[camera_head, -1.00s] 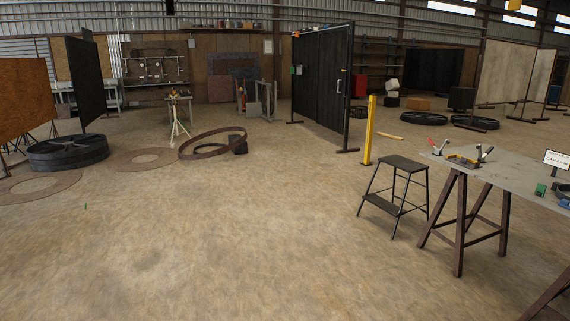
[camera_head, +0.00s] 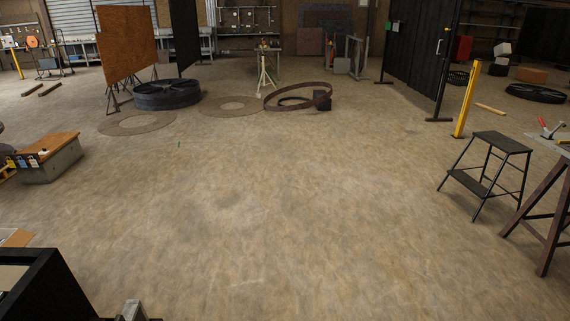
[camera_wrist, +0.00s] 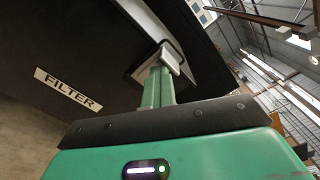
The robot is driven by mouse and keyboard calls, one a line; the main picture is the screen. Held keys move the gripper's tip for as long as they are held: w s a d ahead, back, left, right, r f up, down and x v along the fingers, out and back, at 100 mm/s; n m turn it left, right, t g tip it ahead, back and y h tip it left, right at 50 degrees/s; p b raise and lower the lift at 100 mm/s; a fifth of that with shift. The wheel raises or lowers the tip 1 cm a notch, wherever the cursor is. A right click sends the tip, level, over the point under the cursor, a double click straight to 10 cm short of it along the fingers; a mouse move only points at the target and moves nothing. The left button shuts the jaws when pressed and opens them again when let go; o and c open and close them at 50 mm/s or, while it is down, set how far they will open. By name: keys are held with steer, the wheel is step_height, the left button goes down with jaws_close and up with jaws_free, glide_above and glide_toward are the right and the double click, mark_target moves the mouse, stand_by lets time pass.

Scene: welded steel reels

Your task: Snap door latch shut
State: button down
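In the wrist view a dark panel (camera_wrist: 85,50) fills the upper left and carries a white label reading FILTER (camera_wrist: 68,89). My gripper (camera_wrist: 160,62) has a green body and a green finger reaching up to a pale grey block with a dark edge, close to the panel. I cannot tell whether it touches the panel, or whether the fingers are apart. A dark box-like frame (camera_head: 55,285) stands at the bottom left of the head view, with a small grey metal piece (camera_head: 132,312) beside it. I cannot make out a latch for certain.
The concrete floor (camera_head: 240,220) ahead is wide and clear. A step stool (camera_head: 502,142) and a trestle table (camera_head: 545,215) stand at right, near a yellow post (camera_head: 467,98). A wood-topped block (camera_head: 50,160) is at left. Reels and a steel ring (camera_head: 297,97) lie farther back.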

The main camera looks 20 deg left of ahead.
steer(key=shift+a+r, duration=0.15)
steer(key=shift+r, duration=0.1)
steer(key=shift+f, duration=0.15)
steer(key=v, duration=0.7)
steer(key=shift+f+b, duration=0.3)
steer(key=shift+f, duration=0.15)
